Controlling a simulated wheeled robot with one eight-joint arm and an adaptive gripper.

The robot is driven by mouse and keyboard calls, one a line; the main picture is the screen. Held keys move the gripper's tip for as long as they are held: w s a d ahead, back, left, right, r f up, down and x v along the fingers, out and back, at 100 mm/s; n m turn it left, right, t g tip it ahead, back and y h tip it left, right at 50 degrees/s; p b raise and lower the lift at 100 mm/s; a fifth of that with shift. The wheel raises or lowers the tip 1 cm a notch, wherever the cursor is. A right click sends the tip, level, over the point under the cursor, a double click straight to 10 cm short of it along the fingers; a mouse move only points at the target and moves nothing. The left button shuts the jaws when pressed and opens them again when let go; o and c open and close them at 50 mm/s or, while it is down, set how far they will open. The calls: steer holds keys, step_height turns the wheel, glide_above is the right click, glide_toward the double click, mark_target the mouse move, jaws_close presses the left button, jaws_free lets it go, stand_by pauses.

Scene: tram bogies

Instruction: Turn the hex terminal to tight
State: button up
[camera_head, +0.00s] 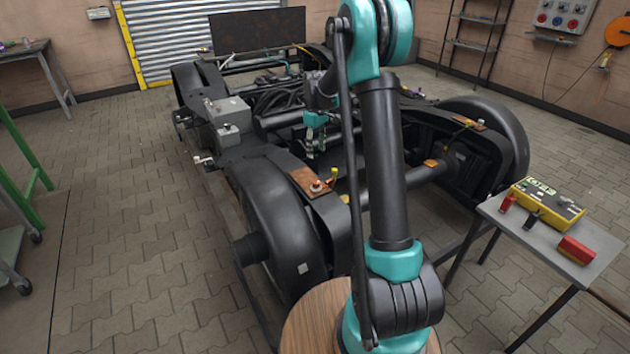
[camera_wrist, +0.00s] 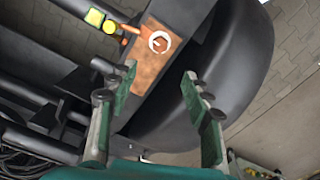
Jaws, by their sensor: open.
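The hex terminal (camera_head: 317,186) sits on a copper-coloured plate (camera_head: 303,181) on top of the near black bogie frame. In the wrist view, the terminal (camera_wrist: 158,42) shows as a pale round fitting near the upper end of the plate (camera_wrist: 150,72), with an orange lug beside it. Its exact turn angle is too small to read. My gripper (camera_head: 311,148) is apart from the terminal, behind and above it in the head view. In the wrist view, my gripper's two green fingers (camera_wrist: 158,76) are spread wide with nothing between them. The terminal lies beyond the fingertips.
Yellow-capped parts (camera_head: 333,174) stand close beside the plate. A grey box (camera_head: 228,110) sits on the frame to the left. At right, a small table (camera_head: 565,265) bears a yellow instrument (camera_head: 547,200) and a red block (camera_head: 577,249). The paved floor at left is mostly clear.

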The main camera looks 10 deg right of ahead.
mark_target(316, 182)
step_height(316, 182, down, 15)
stand_by(0.4)
steer(key=shift+c, duration=0.6)
jaws_close()
